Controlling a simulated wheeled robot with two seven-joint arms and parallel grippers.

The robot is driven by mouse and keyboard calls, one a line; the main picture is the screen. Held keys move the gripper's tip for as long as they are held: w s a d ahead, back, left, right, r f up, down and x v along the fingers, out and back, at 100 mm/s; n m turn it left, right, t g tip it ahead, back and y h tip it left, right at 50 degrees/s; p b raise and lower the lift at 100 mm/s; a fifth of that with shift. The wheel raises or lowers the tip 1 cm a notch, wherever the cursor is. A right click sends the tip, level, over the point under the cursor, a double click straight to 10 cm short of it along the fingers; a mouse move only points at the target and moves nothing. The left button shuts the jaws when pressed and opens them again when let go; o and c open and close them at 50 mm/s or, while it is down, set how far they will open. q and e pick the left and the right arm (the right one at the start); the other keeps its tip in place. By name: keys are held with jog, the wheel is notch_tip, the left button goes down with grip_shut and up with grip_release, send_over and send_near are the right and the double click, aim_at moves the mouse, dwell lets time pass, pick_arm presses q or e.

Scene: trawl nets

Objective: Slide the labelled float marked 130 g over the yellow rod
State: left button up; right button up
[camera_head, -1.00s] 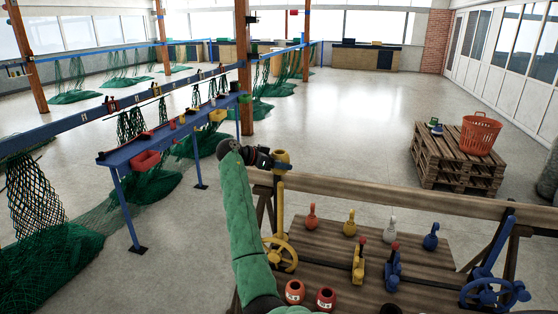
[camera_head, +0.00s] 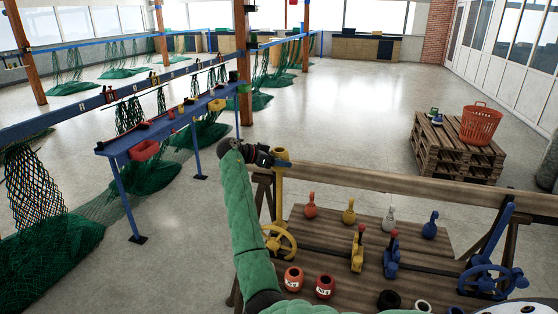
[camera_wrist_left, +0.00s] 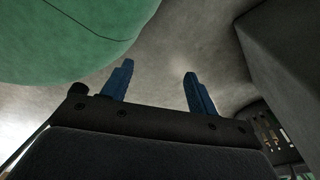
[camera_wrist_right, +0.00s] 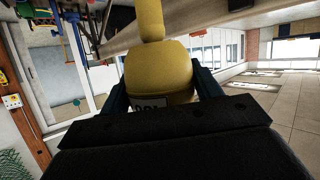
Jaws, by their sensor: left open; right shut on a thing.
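The yellow float (camera_wrist_right: 160,72) sits between the fingers of my right gripper (camera_head: 278,160), which is shut on it. Its white label partly shows in the right wrist view, with the lower part hidden, so I cannot read the mark. The yellow rod (camera_head: 279,202) stands upright on the rack, directly below the right gripper. In the right wrist view the rod (camera_wrist_right: 150,18) runs on beyond the float, in line with it. I cannot tell how far the float is around the rod. My left gripper (camera_wrist_left: 157,88) is open and empty in its wrist view.
A yellow handwheel (camera_head: 279,242) is beside the rod's foot. Two labelled red floats (camera_head: 293,278) (camera_head: 325,285) and a dark one (camera_head: 389,299) sit at the board's front. Yellow (camera_head: 357,250) and blue (camera_head: 391,255) levers stand mid-board. A wooden rail (camera_head: 400,182) runs behind.

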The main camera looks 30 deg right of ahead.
aim_at(278, 171)
jog(key=shift+f+b, duration=0.55)
jog(key=shift+f, duration=0.4)
jog(key=shift+f+b, duration=0.65)
jog(key=shift+b, duration=0.1)
jog(key=shift+f+b, duration=0.3)
jog(key=shift+f, duration=0.35)
jog(key=shift+f+b, duration=0.2)
jog(key=shift+b, duration=0.2)
jog(key=o, duration=0.6)
jog(key=shift+c, duration=0.2)
jog(key=o, duration=0.5)
jog(key=shift+a, duration=0.15)
pick_arm(q)
jog(key=w+d+r+b, duration=0.3)
jog(key=w+d+r, duration=0.2)
jog(key=w+r, duration=0.5)
jog(key=shift+w+r+b, duration=0.35)
jog(key=shift+w+r, duration=0.05)
jog(key=shift+w, duration=0.2)
pick_arm(e)
jog(key=v, duration=0.7)
jog(key=shift+a+r, duration=0.2)
